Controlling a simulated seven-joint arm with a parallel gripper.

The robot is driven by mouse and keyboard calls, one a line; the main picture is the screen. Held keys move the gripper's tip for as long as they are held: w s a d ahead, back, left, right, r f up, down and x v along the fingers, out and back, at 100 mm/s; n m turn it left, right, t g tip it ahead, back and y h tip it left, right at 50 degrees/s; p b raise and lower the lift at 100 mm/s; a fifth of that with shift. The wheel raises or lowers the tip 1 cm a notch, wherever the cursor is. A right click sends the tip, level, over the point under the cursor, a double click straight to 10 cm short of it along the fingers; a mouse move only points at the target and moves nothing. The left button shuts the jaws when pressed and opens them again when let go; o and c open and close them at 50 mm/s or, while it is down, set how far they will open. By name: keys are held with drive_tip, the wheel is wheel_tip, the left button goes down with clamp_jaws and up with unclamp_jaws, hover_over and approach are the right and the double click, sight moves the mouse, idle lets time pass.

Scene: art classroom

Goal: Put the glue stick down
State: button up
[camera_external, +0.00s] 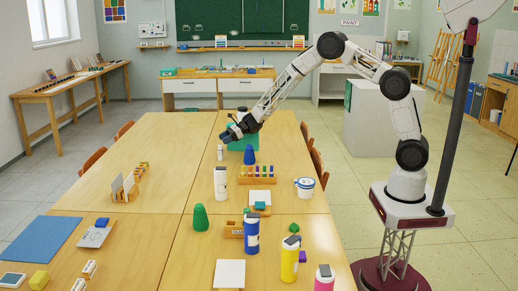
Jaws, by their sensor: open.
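My gripper (226,137) is over the far part of the long wooden table (170,190), tilted down to the left. Its jaws are open, though the fingers are small and dark in this view. A small white upright stick (220,153), which looks like the glue stick, stands just below the fingertips. It appears to rest on the table; I cannot tell whether the fingers touch it. A green block-like object (243,130) is behind the gripper, partly hidden by it.
The table's far left is clear.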

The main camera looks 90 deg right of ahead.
drive_tip(key=shift+r, duration=2.3)
drive_tip(key=s+a+r+n+g+y, duration=0.1)
drive_tip(key=s+a+r+n+g, duration=0.1)
drive_tip(key=s+a+r+n, duration=0.45)
drive_tip(key=s+a+r+n+g+y, duration=0.1)
drive_tip(key=s+a+r+n+g, duration=0.15)
drive_tip(key=a+r, duration=0.5)
drive_tip(key=s+a+r+n+g, duration=0.1)
drive_tip(key=s+a+r+n, duration=0.25)
drive_tip(key=s+a, duration=0.4)
drive_tip(key=s+a+r+n+g, duration=0.2)
drive_tip(key=s+a+r+n, duration=0.15)
drive_tip(key=s+a, duration=0.35)
drive_tip(key=s+a+r+n+g+h, duration=0.15)
drive_tip(key=s+n, duration=0.25)
drive_tip(key=s, duration=0.6)
drive_tip(key=s+a+r+n+g+h, duration=0.1)
drive_tip(key=s+a+r+n+h, duration=0.2)
drive_tip(key=s, duration=0.8)
drive_tip(key=s+f+n+h, duration=0.2)
drive_tip(key=s+n, duration=0.6)
drive_tip(key=s, duration=0.9)
drive_tip(key=shift+s+d+f+h, duration=0.15)
drive_tip(key=shift+s+f+h, duration=0.25)
drive_tip(key=shift+f, duration=0.1)
